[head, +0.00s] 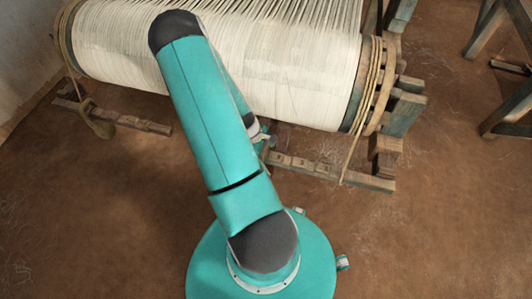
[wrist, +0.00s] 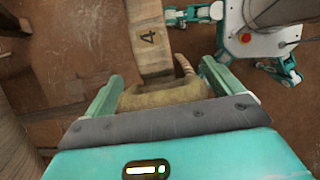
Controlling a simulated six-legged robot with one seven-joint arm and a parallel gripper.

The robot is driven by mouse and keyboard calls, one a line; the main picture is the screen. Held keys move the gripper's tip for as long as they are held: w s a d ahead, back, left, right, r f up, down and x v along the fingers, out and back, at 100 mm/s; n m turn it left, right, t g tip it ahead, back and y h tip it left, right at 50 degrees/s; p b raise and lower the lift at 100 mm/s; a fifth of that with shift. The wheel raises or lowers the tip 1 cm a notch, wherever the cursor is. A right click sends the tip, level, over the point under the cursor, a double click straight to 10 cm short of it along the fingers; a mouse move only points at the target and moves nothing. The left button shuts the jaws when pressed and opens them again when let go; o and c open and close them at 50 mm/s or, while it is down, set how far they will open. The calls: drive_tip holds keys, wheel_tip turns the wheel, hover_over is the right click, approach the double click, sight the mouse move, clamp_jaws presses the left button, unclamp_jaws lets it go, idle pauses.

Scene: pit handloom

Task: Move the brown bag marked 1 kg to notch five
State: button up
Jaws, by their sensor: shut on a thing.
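In the wrist view, my gripper (wrist: 163,90) has its two teal fingers on either side of a tan-brown cloth bag (wrist: 165,97) and is shut on it. No weight mark shows on the bag's visible side. A striped cord (wrist: 184,66) shows at the bag's far edge; I cannot tell whether it is tied to it. A wooden bar (wrist: 148,42) marked 4 lies just beyond the bag. Notch five is not identifiable. In the head view, the notched wooden bar (head: 325,168) lies low in front of the loom, and my arm hides the bag and most of my gripper.
The loom's large roller of white warp threads (head: 300,75) spans the back. A rope (head: 357,140) hangs at its right end. An olive-brown looped thing (head: 95,120) hangs at the left end. Wooden frames (head: 490,40) stand at right. The earthen floor (head: 420,235) in front is clear.

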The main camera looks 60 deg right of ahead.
drive_tip(key=shift+f, duration=0.1)
drive_tip(key=o, duration=1.7)
drive_tip(key=shift+o, duration=0.2)
drive_tip(key=shift+v, duration=3.8)
drive_tip(key=shift+s, duration=0.1)
